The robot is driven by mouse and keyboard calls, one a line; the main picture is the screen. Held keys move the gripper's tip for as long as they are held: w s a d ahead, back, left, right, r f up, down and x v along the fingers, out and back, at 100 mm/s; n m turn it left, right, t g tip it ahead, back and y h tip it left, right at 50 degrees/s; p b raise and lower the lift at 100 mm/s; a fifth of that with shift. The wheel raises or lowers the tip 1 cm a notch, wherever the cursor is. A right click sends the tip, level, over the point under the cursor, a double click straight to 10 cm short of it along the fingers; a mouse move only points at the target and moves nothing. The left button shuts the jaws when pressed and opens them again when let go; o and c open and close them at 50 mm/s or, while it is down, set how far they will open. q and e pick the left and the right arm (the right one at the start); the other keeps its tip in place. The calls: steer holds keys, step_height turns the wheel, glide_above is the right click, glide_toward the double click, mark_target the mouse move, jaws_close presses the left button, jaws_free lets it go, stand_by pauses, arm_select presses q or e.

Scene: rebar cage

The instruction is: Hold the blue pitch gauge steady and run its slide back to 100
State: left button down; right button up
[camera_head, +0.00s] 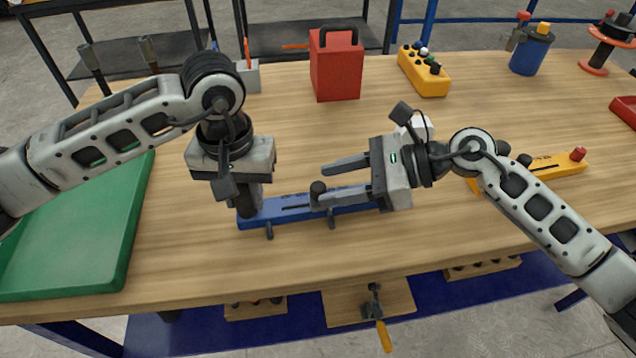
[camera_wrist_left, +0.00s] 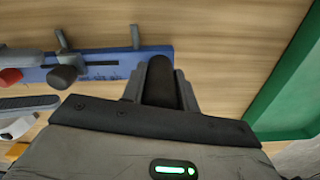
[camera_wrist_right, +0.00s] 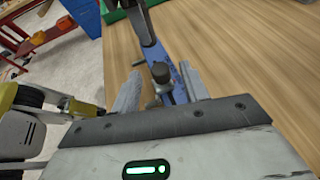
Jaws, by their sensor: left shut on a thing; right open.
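The blue pitch gauge (camera_head: 350,206) lies on the wooden table, with two dark pegs along its near edge. My left gripper (camera_head: 247,208) is shut on a dark upright grip at the gauge's left end; the left wrist view shows this grip (camera_wrist_left: 163,85) between the fingers. The gauge's slide has a dark knob (camera_head: 318,188), also visible in the left wrist view (camera_wrist_left: 64,77). My right gripper (camera_head: 319,184) is open, with its fingertips to either side of the knob; in the right wrist view the knob (camera_wrist_right: 161,72) shows between them. The scale marks are too small to read.
A green tray (camera_head: 128,215) stands at the left. A yellow gauge (camera_head: 560,163) with a red knob lies at the right. A red box (camera_head: 336,70), a yellow block (camera_head: 425,75) and a blue cup (camera_head: 531,52) stand farther back. The table in front of the blue gauge is clear.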

mark_target(322, 186)
steer(key=shift+x, duration=1.75)
jaws_close()
steer(key=shift+s+a, duration=0.2)
steer(key=shift+a, duration=1.15)
jaws_free()
steer(key=v, duration=1.2)
